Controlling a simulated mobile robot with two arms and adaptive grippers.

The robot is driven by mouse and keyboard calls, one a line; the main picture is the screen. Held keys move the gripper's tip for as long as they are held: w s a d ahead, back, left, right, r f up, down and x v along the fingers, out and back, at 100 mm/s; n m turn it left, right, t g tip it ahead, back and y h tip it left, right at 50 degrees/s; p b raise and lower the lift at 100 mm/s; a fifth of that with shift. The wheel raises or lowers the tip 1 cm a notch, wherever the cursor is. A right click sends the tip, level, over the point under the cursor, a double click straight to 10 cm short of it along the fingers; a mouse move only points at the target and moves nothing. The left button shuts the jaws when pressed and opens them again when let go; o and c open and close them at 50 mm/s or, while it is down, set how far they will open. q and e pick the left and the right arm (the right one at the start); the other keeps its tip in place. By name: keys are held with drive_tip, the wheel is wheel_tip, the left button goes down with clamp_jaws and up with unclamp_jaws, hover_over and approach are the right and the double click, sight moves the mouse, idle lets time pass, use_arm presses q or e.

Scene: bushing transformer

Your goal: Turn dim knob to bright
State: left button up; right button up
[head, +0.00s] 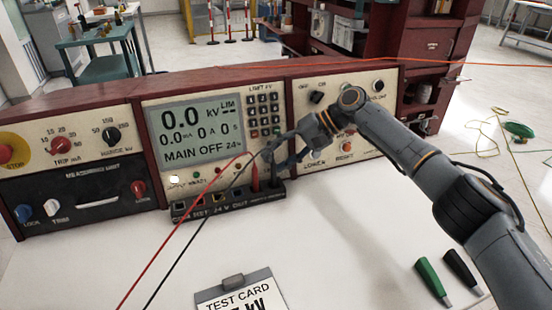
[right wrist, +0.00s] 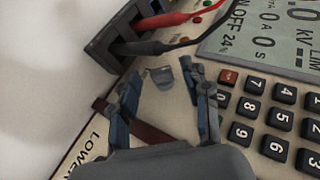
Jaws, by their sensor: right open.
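A small grey knob (right wrist: 162,77) shows in the right wrist view on the cream panel, below the display and beside the keypad. I take it to be the dim knob; no dim or bright marking is readable. In the head view my right gripper covers that spot. My right gripper (head: 274,158) reaches the panel front from the right. In the right wrist view its two fingers (right wrist: 160,88) are open, with the knob between their tips. I cannot tell whether they touch it. My left gripper is not in view.
The display (head: 200,128) reads MAIN OFF. The keypad (head: 264,118) is close to the right gripper. Red and black leads plug into the black socket block (head: 226,204) just below. A test card (head: 238,295) and two probes, green (head: 432,281) and black, lie on the white tabletop.

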drive_tip(key=shift+a+f, duration=0.15)
drive_tip(key=shift+a, duration=0.1)
clamp_jaws()
